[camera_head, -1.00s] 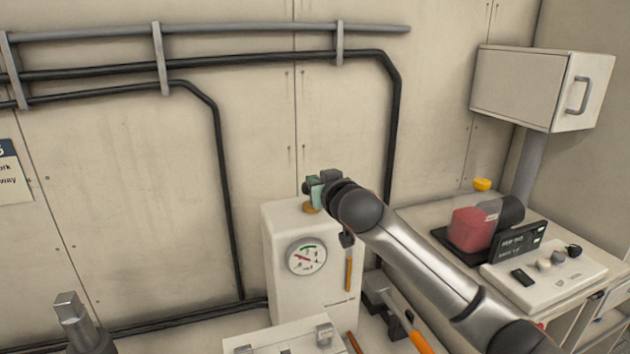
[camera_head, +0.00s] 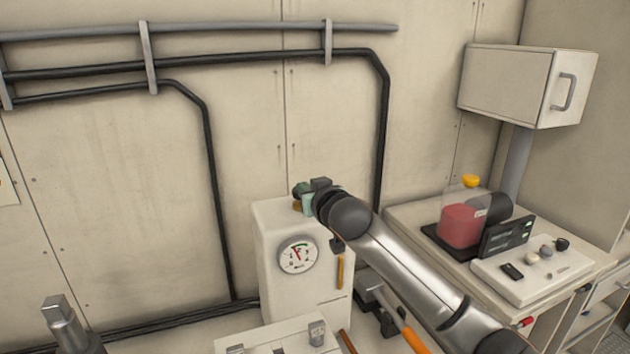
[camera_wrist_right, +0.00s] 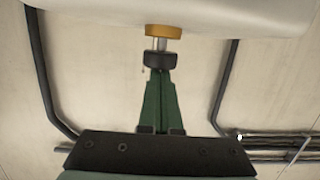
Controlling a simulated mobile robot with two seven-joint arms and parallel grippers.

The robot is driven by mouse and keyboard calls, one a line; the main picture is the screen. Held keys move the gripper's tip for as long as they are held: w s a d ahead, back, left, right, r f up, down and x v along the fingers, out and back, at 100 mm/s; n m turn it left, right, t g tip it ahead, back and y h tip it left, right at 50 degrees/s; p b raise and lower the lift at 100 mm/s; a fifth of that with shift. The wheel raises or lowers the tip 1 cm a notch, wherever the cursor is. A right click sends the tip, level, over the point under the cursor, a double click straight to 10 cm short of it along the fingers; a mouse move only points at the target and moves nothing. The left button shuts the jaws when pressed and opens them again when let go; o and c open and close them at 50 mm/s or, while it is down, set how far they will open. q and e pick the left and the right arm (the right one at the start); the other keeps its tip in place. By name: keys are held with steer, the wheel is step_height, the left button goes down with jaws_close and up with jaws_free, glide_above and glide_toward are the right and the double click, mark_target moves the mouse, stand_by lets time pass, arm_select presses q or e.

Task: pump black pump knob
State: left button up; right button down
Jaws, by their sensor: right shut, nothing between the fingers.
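The black pump knob (camera_wrist_right: 160,60) shows in the wrist view, on a short bare metal shaft in a brass collar (camera_wrist_right: 165,31) on the white pump housing (camera_wrist_right: 240,12). In the head view the white housing (camera_head: 275,285) stands at centre with a round gauge (camera_head: 298,255) on its front. My right gripper (camera_head: 301,196) is above the housing top. In the wrist view its green fingers (camera_wrist_right: 159,74) are shut and empty, their tips at the outer end of the knob, seemingly touching it. My left gripper is not in view.
An orange-handled tool (camera_head: 415,340) lies right of the housing. A white case (camera_head: 275,338) is in front of it. A bench at right holds a red container (camera_head: 460,226) and a control panel (camera_head: 540,275). A wall cabinet (camera_head: 525,85) hangs above.

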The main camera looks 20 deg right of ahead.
steer(key=r, duration=0.2)
steer(key=shift+s+r, duration=0.35)
steer(key=shift+r, duration=0.05)
arm_select(q)
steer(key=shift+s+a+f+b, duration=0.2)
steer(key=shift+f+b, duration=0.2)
steer(key=shift+b, duration=0.15)
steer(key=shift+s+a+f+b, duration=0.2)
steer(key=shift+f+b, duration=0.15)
steer(key=shift+b, duration=0.2)
arm_select(e)
steer(key=v, duration=0.9)
steer(key=shift+s+r, duration=0.15)
steer(key=shift+s, duration=0.1)
